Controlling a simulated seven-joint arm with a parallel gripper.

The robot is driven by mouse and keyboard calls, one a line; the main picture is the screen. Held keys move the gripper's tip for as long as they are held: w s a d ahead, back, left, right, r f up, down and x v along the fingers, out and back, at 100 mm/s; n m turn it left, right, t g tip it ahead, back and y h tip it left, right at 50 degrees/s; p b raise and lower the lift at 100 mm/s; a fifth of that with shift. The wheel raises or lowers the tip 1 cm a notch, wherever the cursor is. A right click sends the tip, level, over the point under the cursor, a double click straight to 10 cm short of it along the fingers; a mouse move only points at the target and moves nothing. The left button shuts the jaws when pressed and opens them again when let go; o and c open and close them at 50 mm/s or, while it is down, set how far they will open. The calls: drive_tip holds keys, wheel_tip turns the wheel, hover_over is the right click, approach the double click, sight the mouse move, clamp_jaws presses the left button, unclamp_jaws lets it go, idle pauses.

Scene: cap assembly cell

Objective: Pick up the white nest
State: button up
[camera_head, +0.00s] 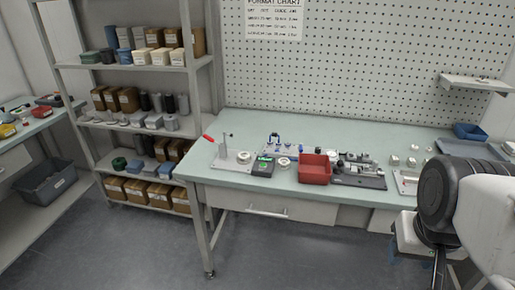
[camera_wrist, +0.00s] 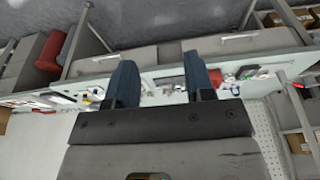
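Several small white pieces stand at the right part of the green workbench, among them a white block (camera_head: 394,160) and another white block (camera_head: 412,162). They are too small in the head view to tell which one is the white nest. My gripper (camera_wrist: 160,64) shows in the wrist view with its two dark blue fingers well apart and nothing held between them. It is away from the bench, whose objects appear small beyond the fingers. In the head view my arm covers the right front corner of the bench, and the fingertips cannot be made out.
A shelf rack (camera_head: 147,68) stands at left. The bench's back middle is clear.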

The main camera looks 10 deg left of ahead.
drive_tip(key=o, duration=0.6)
drive_tip(key=w+a+r+m, duration=0.1)
drive_tip(key=w+a+m, duration=0.35)
drive_tip(key=w, duration=0.65)
drive_tip(key=w+a+r+m+g, duration=0.1)
drive_tip(key=w+a+m, duration=0.4)
drive_tip(key=w, duration=0.7)
drive_tip(key=w+a+r+m, duration=0.25)
drive_tip(key=w+a, duration=0.45)
drive_tip(key=w, duration=0.4)
drive_tip(key=w+a+f+m, duration=0.3)
drive_tip(key=w+a+f, duration=0.3)
drive_tip(key=a, duration=0.3)
drive_tip(key=w+a+f+m+g, duration=0.1)
drive_tip(key=w+a+f+m, duration=0.3)
drive_tip(key=w+a+f, duration=0.3)
drive_tip(key=w+a+f+m, duration=0.4)
drive_tip(key=w+a+f, duration=0.3)
drive_tip(key=a, duration=0.5)
drive_tip(key=shift+w+a+g, duration=0.15)
drive_tip(key=shift+w+a, duration=0.05)
drive_tip(key=shift+w, duration=0.5)
drive_tip(key=shift+w+a+g, duration=0.15)
drive_tip(key=shift+w, duration=0.55)
